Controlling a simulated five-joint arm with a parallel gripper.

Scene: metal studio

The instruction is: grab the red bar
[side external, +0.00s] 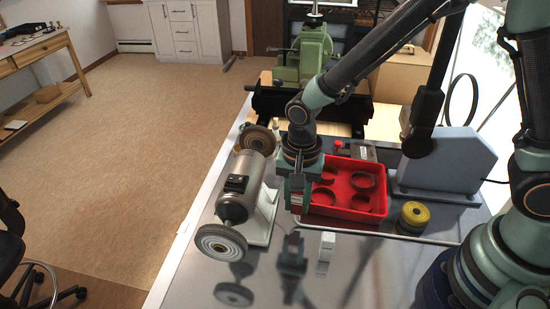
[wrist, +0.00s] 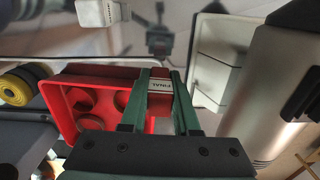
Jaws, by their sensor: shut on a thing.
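My gripper (side external: 296,207) points down above the shiny metal table, at the left edge of the red tray. In the wrist view my gripper (wrist: 160,76) has its two green fingers closed on a small bar, the red bar (wrist: 160,85), with a pale printed label facing the camera. The bar sits between the fingertips and is apart from the table, as its reflection lies below it. Much of its red body is hidden by the fingers, and the red tray behind it blurs its outline.
A red tray (side external: 334,209) with round items stands right of my gripper. A bench grinder (side external: 236,197) is close on the left. A small white block (side external: 326,246) stands in front. A yellow-black roll (side external: 413,216) lies right.

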